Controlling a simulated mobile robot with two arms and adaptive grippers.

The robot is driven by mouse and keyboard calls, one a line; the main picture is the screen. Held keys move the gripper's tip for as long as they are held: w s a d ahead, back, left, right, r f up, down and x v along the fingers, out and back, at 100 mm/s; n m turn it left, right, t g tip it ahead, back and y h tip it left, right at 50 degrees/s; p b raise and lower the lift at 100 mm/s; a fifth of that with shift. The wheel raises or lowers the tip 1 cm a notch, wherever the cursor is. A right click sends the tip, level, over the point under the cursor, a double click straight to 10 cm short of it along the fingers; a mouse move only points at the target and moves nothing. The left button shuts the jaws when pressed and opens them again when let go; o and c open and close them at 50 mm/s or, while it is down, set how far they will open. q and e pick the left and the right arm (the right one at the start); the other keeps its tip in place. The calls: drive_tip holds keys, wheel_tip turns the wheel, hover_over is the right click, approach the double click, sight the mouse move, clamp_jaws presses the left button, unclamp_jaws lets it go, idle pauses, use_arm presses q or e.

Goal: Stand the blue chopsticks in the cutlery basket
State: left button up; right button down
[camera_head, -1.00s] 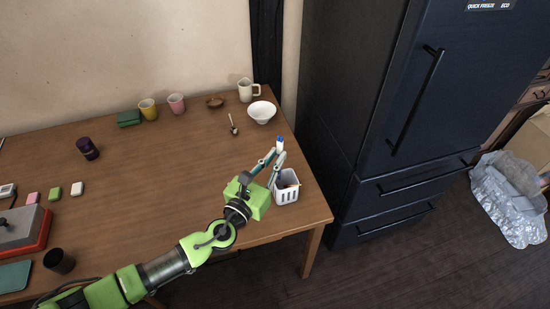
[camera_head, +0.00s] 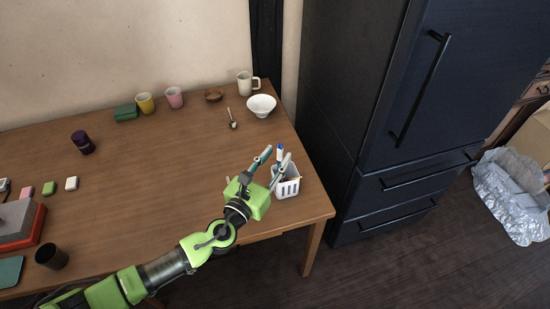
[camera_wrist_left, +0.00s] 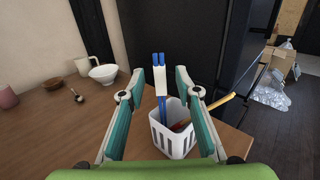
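The blue chopsticks (camera_wrist_left: 162,106), with a white band near the top, stand upright in the white slotted cutlery basket (camera_wrist_left: 172,143). In the head view their tops (camera_head: 280,152) show above the basket (camera_head: 288,186) near the table's right edge. My left gripper (camera_head: 276,156) is open, its fingers spread on either side of the chopsticks. In the left wrist view a gap shows between the chopsticks and each fingertip (camera_wrist_left: 160,82). The lower ends of the chopsticks are hidden inside the basket. My right gripper is not in view.
A yellow stick (camera_wrist_left: 220,101) leans out of the basket beside a red item. A white bowl (camera_head: 262,105), a spoon (camera_head: 233,124), mugs and a brown dish stand at the back of the wooden table (camera_head: 170,175). A dark fridge (camera_head: 370,120) stands right of the table.

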use_arm(q)
drive_tip(key=v, duration=1.2)
idle(0.8)
